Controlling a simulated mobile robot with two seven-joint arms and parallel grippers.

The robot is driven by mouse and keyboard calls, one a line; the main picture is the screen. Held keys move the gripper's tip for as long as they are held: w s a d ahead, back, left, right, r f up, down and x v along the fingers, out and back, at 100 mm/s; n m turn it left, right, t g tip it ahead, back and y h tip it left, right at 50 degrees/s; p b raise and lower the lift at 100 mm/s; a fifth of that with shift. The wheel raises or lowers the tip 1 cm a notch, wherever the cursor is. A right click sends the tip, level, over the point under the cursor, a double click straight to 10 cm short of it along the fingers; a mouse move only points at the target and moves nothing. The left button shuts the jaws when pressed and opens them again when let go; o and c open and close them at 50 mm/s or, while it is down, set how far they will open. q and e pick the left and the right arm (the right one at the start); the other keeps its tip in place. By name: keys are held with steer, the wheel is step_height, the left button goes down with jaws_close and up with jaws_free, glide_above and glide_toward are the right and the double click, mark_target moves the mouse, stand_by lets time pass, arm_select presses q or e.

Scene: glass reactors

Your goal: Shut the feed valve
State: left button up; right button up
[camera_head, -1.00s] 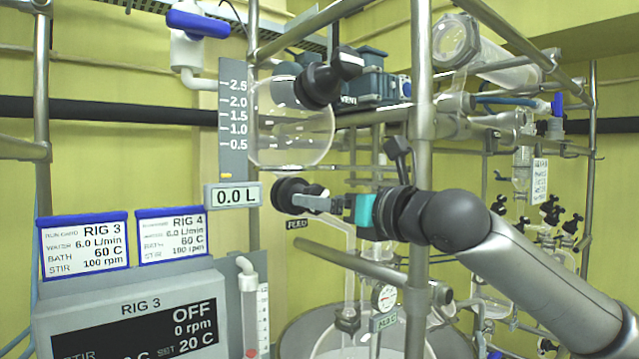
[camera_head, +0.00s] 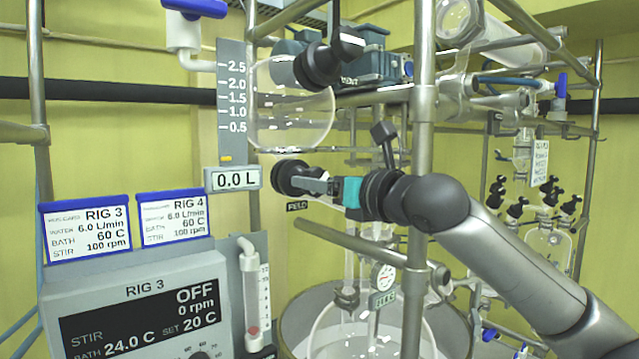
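The feed valve (camera_head: 289,177) is a round black knob above a small dark FEED label (camera_head: 297,206), under the glass vessel (camera_head: 295,118). My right gripper (camera_head: 312,185) comes in from the right, its grey fingers at the right side of the knob, with a teal band behind them. The fingertips overlap the knob's edge in the picture. The fingers hide part of the valve, and I cannot tell whether they are closed on its handle. My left gripper is not in view.
A black vent valve (camera_head: 330,62) sits above the vessel. A steel post (camera_head: 424,150) stands close beside my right arm. The volume display (camera_head: 234,179) reads 0.0 L. The RIG 3 control box (camera_head: 135,300) reads OFF. A glass reactor in a metal bath (camera_head: 300,315) is below.

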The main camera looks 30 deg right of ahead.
steer(key=c, duration=0.7)
steer(key=shift+m, duration=0.3)
